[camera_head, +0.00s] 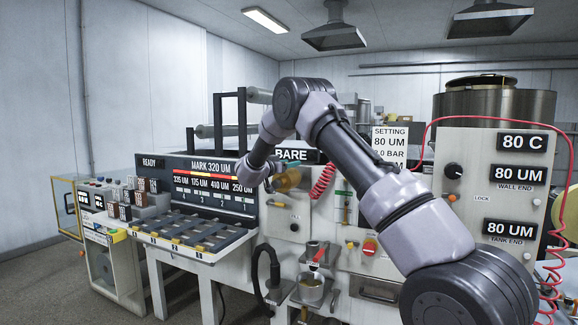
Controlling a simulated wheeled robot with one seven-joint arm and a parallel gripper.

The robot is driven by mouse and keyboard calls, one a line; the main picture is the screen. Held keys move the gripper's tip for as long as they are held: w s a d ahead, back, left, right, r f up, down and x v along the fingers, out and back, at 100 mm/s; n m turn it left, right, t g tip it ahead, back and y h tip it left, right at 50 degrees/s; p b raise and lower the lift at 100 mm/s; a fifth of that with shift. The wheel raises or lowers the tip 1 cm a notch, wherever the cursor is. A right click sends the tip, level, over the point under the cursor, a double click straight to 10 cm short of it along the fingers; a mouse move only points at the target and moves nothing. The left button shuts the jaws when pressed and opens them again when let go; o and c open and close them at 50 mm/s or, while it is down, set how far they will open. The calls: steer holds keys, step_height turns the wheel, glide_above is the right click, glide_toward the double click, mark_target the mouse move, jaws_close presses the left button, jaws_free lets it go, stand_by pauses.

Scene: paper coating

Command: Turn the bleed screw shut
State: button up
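My arm rises from the lower right, bends at the top and comes down to the left, in front of the cream machine panel (285,222). My gripper (276,174) is at its end, small and partly hidden by my wrist. A yellowish, rounded fitting (288,181) with a teal part above it shows just right of the wrist. I cannot tell whether the gripper touches it, or whether its fingers are open or shut. I cannot make out the bleed screw for certain; it may be hidden behind my wrist or too small to tell.
A red coiled hose (323,180) hangs right of the fitting. A red-handled valve (319,252) over a metal cup (311,290) and a red knob (370,247) are lower down. A slotted tray (187,240) juts out at left. The floor at far left is clear.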

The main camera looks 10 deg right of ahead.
steer(key=shift+f, duration=0.1)
steer(key=v, duration=1.1)
steer(key=d+r+t+y, duration=0.2)
steer(key=d+r+y, duration=0.3)
steer(key=r, duration=0.6)
steer(key=s+d+r+n+y, duration=0.1)
steer(key=s+r+n+y, duration=0.2)
steer(key=s+r+y, duration=0.6)
steer(key=s+d+f+g, duration=0.2)
steer(key=s+f, duration=0.1)
steer(key=s, duration=0.9)
steer(key=s+d+f+n+g, duration=0.1)
steer(key=s+d+f+g, duration=0.1)
steer(key=s, duration=1.1)
steer(key=s+d+f+n+g+y, duration=0.1)
steer(key=s+f, duration=0.5)
steer(key=s, duration=0.7)
steer(key=shift+d+f+g, duration=0.25)
steer(key=shift+d+g, duration=0.3)
steer(key=shift+g, duration=0.65)
